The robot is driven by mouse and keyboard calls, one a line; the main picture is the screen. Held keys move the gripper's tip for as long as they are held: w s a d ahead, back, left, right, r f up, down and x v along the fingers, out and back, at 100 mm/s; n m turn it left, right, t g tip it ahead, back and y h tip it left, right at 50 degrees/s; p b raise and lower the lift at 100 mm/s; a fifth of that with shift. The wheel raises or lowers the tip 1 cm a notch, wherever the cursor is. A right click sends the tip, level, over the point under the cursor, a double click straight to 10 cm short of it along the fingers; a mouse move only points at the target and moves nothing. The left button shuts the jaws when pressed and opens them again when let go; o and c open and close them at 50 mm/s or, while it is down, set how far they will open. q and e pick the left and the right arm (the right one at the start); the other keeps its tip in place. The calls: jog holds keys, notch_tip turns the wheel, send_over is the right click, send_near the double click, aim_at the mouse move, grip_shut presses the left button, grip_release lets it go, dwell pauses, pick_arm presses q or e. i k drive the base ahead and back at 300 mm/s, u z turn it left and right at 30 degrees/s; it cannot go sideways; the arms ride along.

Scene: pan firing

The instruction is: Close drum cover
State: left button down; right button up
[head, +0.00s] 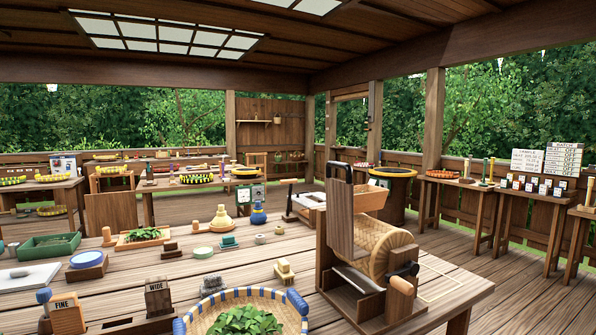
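The woven drum (390,255) lies on its side in a wooden stand (330,262) at the right end of the near table. A lighter wooden box-like piece (370,198) sits above and behind the drum. The drum's opening is hidden from this angle. Neither of my grippers shows in the head view.
A blue-rimmed basket of green leaves (250,318) stands in front, left of the drum. Wooden blocks, one marked FINE (67,312), a green tray (45,246) and small tools crowd the table (285,245). Some bare planks lie between them. Side tables stand right.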

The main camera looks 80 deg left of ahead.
aim_at(340, 195)
jog(key=u, duration=2.2)
